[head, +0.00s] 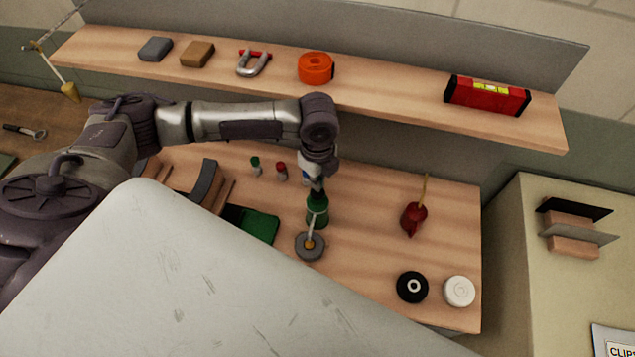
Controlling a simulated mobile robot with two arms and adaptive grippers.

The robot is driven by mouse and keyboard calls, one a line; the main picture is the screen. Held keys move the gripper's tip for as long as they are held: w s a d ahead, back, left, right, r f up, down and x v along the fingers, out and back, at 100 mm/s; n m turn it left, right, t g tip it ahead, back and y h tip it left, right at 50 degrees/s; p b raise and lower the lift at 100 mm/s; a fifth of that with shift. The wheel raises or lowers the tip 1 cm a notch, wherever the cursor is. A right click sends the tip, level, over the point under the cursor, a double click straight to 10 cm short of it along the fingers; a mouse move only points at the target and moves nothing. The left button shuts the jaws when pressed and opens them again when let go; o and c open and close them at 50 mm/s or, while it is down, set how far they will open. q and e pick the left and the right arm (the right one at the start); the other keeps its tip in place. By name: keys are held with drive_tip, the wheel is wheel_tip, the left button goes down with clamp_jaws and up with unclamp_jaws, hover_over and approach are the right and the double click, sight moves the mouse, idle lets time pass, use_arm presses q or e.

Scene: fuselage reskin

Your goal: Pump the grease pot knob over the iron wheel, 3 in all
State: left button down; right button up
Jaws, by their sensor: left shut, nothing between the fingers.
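A green grease pot (317,210) stands on the wooden bench, below my left gripper. A pale thin spout runs from it down over a grey iron wheel (310,254), which lies flat on the bench with a small orange-yellow spot at its middle. My left gripper (314,184) points down, shut and empty, right above the top of the pot. The knob is hidden by the gripper, and I cannot tell whether the fingers touch it. My right gripper is not in view.
A black wheel (412,287) and a white wheel (459,291) lie at the front right. A red can (413,218) with a thin spout stands behind them. Small green-topped (256,166) and red-topped (281,171) bottles stand left of the pot. A shelf (390,95) overhangs the back; a large pale panel (190,290) covers the foreground.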

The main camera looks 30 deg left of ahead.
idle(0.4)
use_arm(q)
wheel_tip(320, 180, up, 3)
drive_tip(key=p, duration=0.3)
drive_tip(key=shift+r+p, duration=0.65)
drive_tip(key=shift+r, duration=0.4)
drive_tip(key=shift+f, duration=0.1)
